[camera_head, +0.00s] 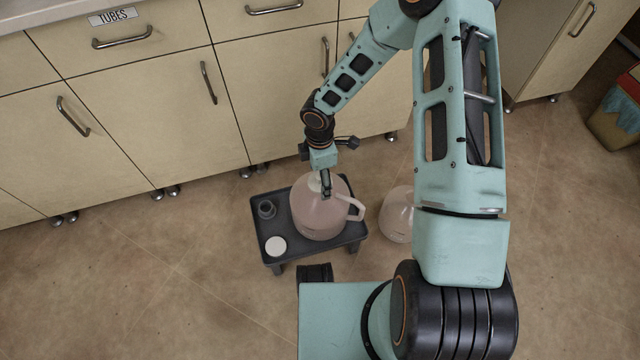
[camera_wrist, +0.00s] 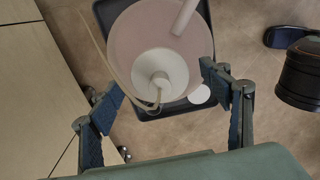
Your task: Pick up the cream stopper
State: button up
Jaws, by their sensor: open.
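A cream stopper (camera_wrist: 161,80) sits in the white neck on top of a pinkish, translucent jug (camera_wrist: 138,35), seen from above in the wrist view. A thin pale tube runs across the jug to the stopper. The jug (camera_head: 318,216) stands upright on a low dark stand (camera_head: 264,232) in the head view, its handle to the right. My gripper (camera_wrist: 161,82) is open and empty, with one finger on each side of the stopper in the picture. In the head view my gripper (camera_head: 326,188) is over the jug's top and hides the stopper. I cannot tell the remaining height.
A white round lid (camera_head: 275,246) and a small dark cup (camera_head: 266,209) are on the stand's left side. A second pinkish jug (camera_head: 398,214) stands on the floor to the right. Beige cabinets (camera_head: 130,100) line the back. The floor at left is clear.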

jog(key=shift+c, duration=0.6)
jog(key=c, duration=1.2)
jog(key=shift+o, duration=0.2)
jog(key=shift+r, duration=0.15)
jog(key=shift+r, duration=0.25)
jog(key=r, duration=0.1)
jog(key=r+p, duration=0.1)
jog(key=r, duration=0.1)
jog(key=shift+s+d+r+p, duration=0.2)
jog(key=shift+s+r+p, duration=0.05)
jog(key=shift+p, duration=0.15)
jog(key=s+d+r+p, duration=0.1)
jog(key=s+d+r, duration=0.2)
jog(key=s+r, duration=0.1)
jog(key=s+d+r+p, duration=0.2)
jog(key=s+d+r, duration=0.1)
jog(key=s, duration=0.4)
jog(key=shift+s+d+r, duration=0.3)
jog(key=shift+d+r, duration=0.05)
jog(key=shift+r, duration=0.55)
